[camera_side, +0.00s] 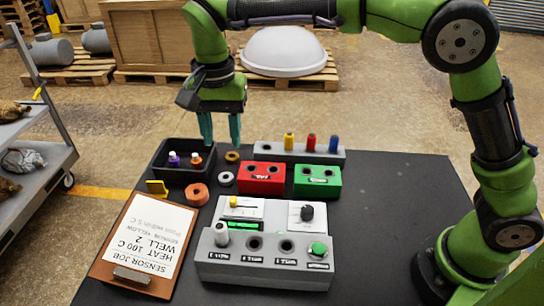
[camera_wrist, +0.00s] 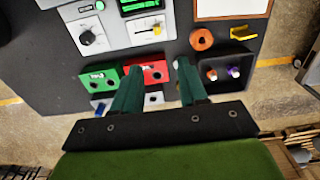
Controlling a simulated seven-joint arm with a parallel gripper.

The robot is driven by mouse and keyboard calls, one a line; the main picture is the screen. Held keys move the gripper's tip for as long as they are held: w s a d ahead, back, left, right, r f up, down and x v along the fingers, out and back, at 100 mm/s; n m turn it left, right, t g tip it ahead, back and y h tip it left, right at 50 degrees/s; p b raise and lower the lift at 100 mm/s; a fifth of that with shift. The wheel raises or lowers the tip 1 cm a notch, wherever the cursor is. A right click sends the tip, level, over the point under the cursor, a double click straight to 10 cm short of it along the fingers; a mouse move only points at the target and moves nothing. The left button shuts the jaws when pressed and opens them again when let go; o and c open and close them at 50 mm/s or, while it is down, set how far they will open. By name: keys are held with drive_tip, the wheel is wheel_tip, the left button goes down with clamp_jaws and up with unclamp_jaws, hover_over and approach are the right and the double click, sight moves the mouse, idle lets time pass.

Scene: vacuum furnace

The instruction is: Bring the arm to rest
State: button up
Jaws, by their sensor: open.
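My gripper (camera_side: 221,128) hangs above the back of the black table (camera_side: 400,200), near the black tray and the red block (camera_side: 261,178). Its two teal fingers are apart with nothing between them. In the wrist view the open fingers (camera_wrist: 159,92) point toward the red block (camera_wrist: 147,72) and the tray (camera_wrist: 228,60). My gripper is clear of the objects on the table. My green arm reaches in from the right of the side view.
A grey rack (camera_side: 300,152) holds yellow, red and blue plugs. A green block (camera_side: 317,181), a grey well block (camera_side: 265,262), a control panel (camera_side: 262,212) and a clipboard (camera_side: 143,246) stand on the table. The black tray (camera_side: 190,178) holds purple and orange vials. The table's right side is clear.

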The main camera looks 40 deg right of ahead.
drive_tip(key=s+d+r+n+t+y, duration=0.2)
drive_tip(key=s+d+n+t, duration=0.2)
drive_tip(key=s+d, duration=1.5)
drive_tip(key=d+t, duration=0.2)
drive_tip(key=t, duration=0.1)
drive_tip(key=shift+d+r+n, duration=0.15)
drive_tip(key=shift+r+n, duration=0.05)
drive_tip(key=shift+n, duration=0.2)
